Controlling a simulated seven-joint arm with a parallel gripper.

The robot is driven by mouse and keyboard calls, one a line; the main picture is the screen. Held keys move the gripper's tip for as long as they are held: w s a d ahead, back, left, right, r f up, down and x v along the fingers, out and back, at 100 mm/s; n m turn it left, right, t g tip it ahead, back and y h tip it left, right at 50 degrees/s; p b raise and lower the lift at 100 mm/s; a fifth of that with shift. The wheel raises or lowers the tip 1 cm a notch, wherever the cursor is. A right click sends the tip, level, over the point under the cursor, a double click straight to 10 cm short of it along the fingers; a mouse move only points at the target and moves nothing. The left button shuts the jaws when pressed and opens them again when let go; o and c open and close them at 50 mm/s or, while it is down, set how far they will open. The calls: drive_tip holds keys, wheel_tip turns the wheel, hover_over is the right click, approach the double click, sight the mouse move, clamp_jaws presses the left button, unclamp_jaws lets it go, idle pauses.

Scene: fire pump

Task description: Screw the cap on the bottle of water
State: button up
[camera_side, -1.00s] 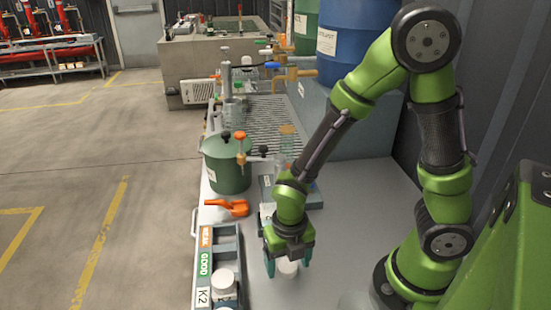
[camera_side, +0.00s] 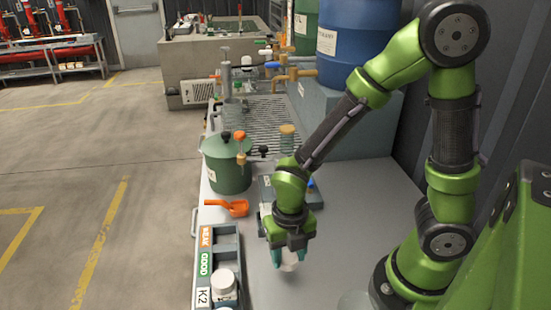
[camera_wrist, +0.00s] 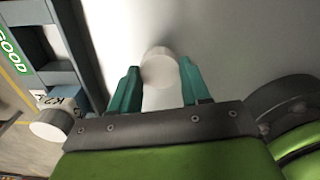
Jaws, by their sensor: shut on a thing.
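My gripper (camera_side: 290,257) is over the bare grey worktop right of the rack. Its teal fingers are shut on a white round piece (camera_side: 289,267), which also shows between them in the wrist view (camera_wrist: 158,92). I cannot tell whether this piece is the cap alone or a small capped bottle. A white bottle with a round white top (camera_side: 224,284) stands in the rack's near end, by the K2 label; a white round top also shows at the left of the wrist view (camera_wrist: 52,124). I cannot tell which container is the water bottle.
The grey rack (camera_side: 228,243) has orange and green labels. The worktop (camera_side: 345,205) right of my gripper is clear.

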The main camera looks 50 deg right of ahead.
sight(269, 202)
drive_tip(key=shift+r, duration=1.1)
drive_tip(key=w+d+r+m, duration=0.2)
drive_tip(key=w, duration=0.2)
drive_tip(key=w+d+r+m, duration=0.1)
drive_tip(key=w+d+r, duration=0.2)
drive_tip(key=w+d+r+m, duration=0.2)
drive_tip(key=w+d, duration=0.1)
drive_tip(key=w, duration=0.1)
drive_tip(key=shift+w+d+r+m, duration=0.25)
drive_tip(key=shift+w+r+m, duration=0.05)
drive_tip(key=shift+r, duration=0.4)
drive_tip(key=shift+s+f, duration=0.1)
drive_tip(key=shift+f, duration=1.85)
drive_tip(key=shift+f, duration=1.25)
drive_tip(key=shift+m, duration=0.3)
drive_tip(key=m, duration=0.4)
